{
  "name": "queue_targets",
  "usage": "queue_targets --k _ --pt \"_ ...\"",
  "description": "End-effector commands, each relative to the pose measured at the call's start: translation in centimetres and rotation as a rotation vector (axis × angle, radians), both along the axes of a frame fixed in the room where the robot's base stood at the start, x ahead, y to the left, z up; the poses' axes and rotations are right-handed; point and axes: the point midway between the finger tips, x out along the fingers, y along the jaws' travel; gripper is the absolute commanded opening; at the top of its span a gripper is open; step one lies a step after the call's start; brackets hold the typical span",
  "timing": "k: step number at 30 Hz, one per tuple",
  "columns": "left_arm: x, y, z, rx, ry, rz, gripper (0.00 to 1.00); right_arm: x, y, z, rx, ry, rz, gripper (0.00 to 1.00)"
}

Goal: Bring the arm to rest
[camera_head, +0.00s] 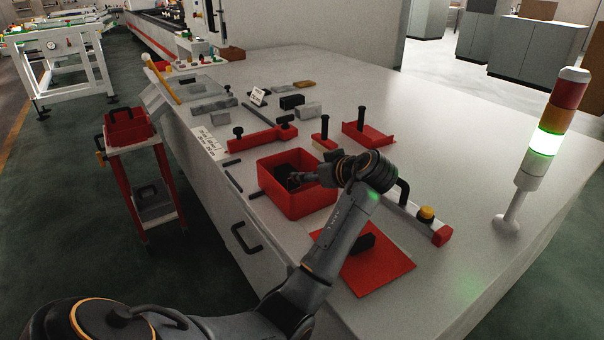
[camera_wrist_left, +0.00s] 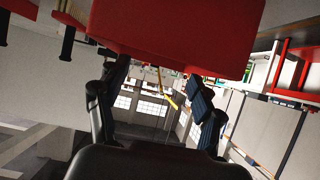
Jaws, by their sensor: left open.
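My left arm comes in from the bottom of the head view. My left gripper (camera_head: 294,179) is at the open red bin (camera_head: 308,204) on the grey worktable (camera_head: 450,130), with its fingers reaching over the bin's right side. I cannot tell how deep they are. In the left wrist view, the two dark fingers (camera_wrist_left: 160,88) stand apart with nothing between them. A large red surface (camera_wrist_left: 165,35), probably the bin, lies just beyond the fingertips. My right gripper is not in view.
Red fixtures with black knobs (camera_head: 262,139) stand behind the bin. A red plate with a black handle (camera_head: 378,270) lies in front. A signal tower (camera_head: 541,150), lit green, stands at the right. A red cart (camera_head: 137,151) is left of the table. The table's right middle is clear.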

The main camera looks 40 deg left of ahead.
Motion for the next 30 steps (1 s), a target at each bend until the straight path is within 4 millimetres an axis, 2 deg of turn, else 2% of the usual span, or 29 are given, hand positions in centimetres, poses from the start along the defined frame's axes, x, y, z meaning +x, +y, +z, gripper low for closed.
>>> queue_targets --k 5,21,23,30 --pt "-0.3 -0.8 0.5 0.001 -0.001 0.000 0.67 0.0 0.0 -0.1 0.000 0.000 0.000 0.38" --pt "-0.3 -0.8 0.6 0.000 0.000 0.000 0.67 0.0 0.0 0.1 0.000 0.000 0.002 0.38" --pt "-0.3 -0.8 1.2 0.001 -0.001 0.000 0.67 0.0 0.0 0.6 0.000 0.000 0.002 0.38" --pt "-0.3 -0.8 5.6 0.000 0.000 0.000 0.67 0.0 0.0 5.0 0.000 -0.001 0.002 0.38"
